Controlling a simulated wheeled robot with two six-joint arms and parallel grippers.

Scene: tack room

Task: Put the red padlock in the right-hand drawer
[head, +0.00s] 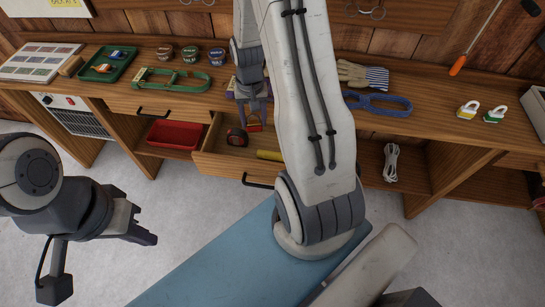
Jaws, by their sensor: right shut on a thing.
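My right gripper (254,100) points down over an open wooden drawer (214,162) and is shut on the red padlock (254,127). The padlock hangs at the fingertips above the back part of the drawer; whether it touches anything below I cannot tell. Inside the drawer are a dark red tape measure (237,137) and a yellow object (269,155). My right arm hides the drawer's right side. A shut drawer (125,102) is to its left. My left gripper (150,238) is low at the left, over the floor and away from the bench; its finger gap is unclear.
A red bin (175,135) and white cable (391,162) are on lower shelves.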

